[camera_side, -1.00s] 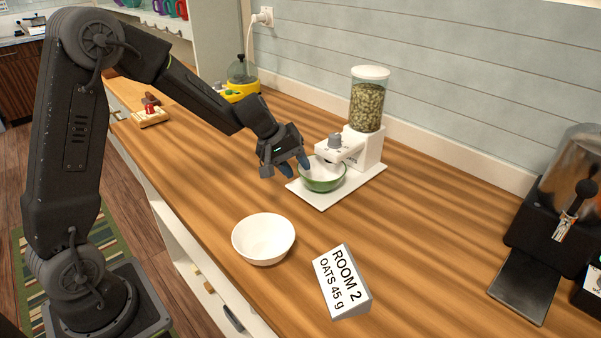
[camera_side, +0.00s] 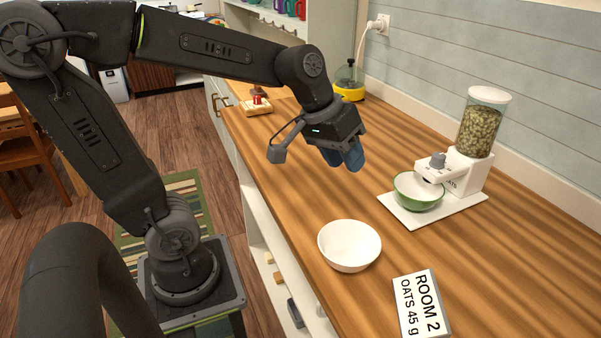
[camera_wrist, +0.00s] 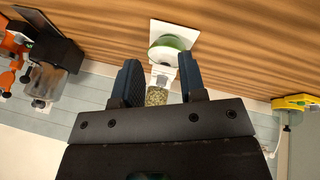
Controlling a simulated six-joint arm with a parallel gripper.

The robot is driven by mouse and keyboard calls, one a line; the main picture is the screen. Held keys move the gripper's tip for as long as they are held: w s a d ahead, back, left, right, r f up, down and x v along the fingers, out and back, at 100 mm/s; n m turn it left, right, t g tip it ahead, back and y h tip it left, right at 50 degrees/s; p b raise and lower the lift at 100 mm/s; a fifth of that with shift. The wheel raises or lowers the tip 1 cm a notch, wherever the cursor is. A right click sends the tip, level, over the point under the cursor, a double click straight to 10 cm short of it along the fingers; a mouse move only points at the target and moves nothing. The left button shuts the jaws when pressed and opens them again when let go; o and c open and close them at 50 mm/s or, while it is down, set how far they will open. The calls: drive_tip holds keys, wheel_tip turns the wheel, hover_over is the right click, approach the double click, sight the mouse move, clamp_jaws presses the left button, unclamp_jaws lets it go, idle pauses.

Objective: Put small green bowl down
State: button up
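The small green bowl (camera_side: 419,190), white inside, sits upright on the white base plate (camera_side: 447,211) of the oats dispenser (camera_side: 470,150), under its spout. In the wrist view the green bowl (camera_wrist: 170,46) shows ahead of my fingers, partly covered by the dispenser. My gripper (camera_side: 347,160) is in the air over the counter, left of the bowl and apart from it. Its two blue fingers stand apart in the wrist view (camera_wrist: 161,78), with nothing between them but the view of the dispenser beyond.
A white bowl (camera_side: 349,246) stands on the wooden counter in front, beside a sign (camera_side: 422,303) reading "ROOM 2 OATS 45 g". A yellow-based appliance (camera_side: 349,91) is at the back by the wall. The counter between the white bowl and the dispenser is clear.

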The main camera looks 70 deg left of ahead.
drive_tip(key=s+d+m+t+y, duration=0.1)
drive_tip(key=s+m, duration=0.2)
drive_tip(key=s, duration=0.7)
drive_tip(key=shift+d+f+m+y, duration=0.15)
drive_tip(key=shift+f+m+y, duration=0.15)
drive_tip(key=shift+m+y, duration=0.1)
